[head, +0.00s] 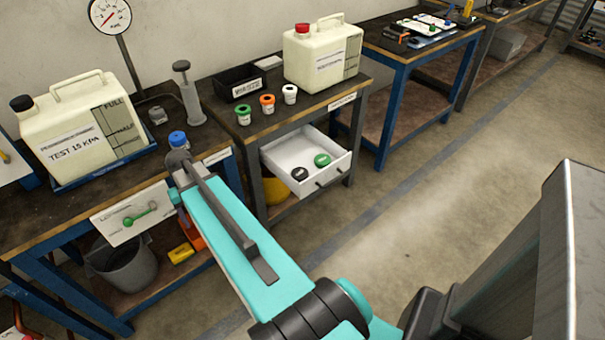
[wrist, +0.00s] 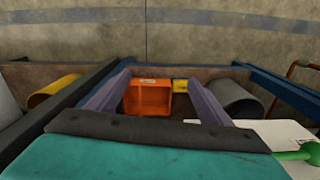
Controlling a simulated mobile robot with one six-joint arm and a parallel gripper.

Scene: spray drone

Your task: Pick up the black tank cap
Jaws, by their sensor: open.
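A round black cap (head: 300,173) lies in the open white drawer (head: 335,174) in the head view, beside a green cap (head: 322,160). Another black cap (head: 22,103) sits on the neck of the left cream tank (head: 75,130). My gripper (wrist: 157,82) shows in the wrist view with its two fingers apart and nothing between them. Behind the fingers is an orange bin (wrist: 148,97) on a lower shelf. In the head view my arm reaches over the left bench's edge, left of the drawer; the fingertips are not clear there. Neither black cap shows in the wrist view.
Green (head: 243,113), orange (head: 267,103) and white (head: 289,93) cap pieces stand on the middle bench, near a black tray (head: 240,82) and a red-capped tank (head: 322,55). A panel with a green handle (head: 140,215) hangs on the left bench.

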